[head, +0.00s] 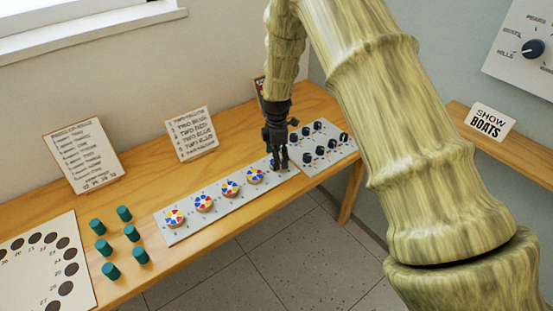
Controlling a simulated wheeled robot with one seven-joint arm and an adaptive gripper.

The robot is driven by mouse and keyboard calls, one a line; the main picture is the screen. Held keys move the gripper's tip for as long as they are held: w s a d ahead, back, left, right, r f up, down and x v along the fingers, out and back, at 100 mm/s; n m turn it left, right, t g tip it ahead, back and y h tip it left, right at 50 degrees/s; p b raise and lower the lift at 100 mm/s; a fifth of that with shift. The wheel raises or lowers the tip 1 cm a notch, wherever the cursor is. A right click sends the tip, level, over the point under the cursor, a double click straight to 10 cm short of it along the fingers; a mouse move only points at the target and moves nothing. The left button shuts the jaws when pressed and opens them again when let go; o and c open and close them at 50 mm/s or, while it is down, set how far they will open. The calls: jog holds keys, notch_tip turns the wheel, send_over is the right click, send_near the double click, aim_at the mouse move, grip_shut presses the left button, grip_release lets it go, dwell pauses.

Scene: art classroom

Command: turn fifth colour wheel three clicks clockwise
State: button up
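A white strip board (193,229) on the wooden table carries a row of round colour wheels with red, yellow, blue and white sectors. The first (174,217), second (204,203), third (229,188) and fourth (255,176) show clearly from left to right. My gripper (280,163) points down over the right end of the strip, at the fifth place in the row. It hides most of the fifth wheel; only a small bluish patch shows by the fingers. I cannot tell whether the fingers touch the wheel or how far apart they are.
A panel of dark knobs (319,150) lies just right of the strip. Several green pegs (111,271) and a board with dark holes (37,275) are at the left. Cards (82,155) (191,134) stand behind. A "SHOW BOATS" sign (490,121) stands on a right-hand shelf.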

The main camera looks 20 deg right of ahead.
jog(key=shift+f, duration=1.25)
jog(key=c, duration=1)
